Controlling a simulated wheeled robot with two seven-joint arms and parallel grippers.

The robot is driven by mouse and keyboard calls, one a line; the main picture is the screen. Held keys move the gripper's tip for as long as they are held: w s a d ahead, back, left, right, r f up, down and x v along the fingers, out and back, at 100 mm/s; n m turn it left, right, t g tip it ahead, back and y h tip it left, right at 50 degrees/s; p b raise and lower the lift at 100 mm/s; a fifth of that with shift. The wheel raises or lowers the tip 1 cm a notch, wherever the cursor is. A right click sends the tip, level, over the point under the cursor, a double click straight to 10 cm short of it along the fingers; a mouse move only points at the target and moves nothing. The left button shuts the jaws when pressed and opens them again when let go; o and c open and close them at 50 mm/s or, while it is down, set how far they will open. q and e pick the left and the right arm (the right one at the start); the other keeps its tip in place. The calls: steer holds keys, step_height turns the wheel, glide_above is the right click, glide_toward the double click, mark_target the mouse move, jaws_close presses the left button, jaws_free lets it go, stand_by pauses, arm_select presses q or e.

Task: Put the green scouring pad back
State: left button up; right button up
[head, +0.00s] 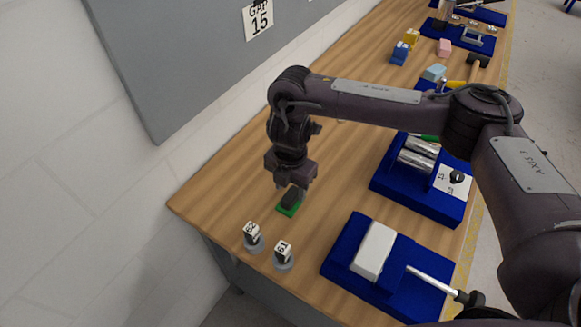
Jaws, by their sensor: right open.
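I cannot tell whether this green piece is the scouring pad or a marked spot. Another small green thing (430,138) shows behind the metal rollers, mostly hidden by my right arm. My left gripper is out of view.
Two labelled round pieces (252,236) (283,254) stand at the table's near left edge. A blue fixture (340,258) with a white block and lever is at the near right, and a blue roller fixture (396,186) behind it. Coloured blocks (400,52) stand farther back.

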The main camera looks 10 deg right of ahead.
mark_target(290, 194)
step_height(290, 194, up, 9)
stand_by(0.3)
steer(key=shift+r, duration=0.2)
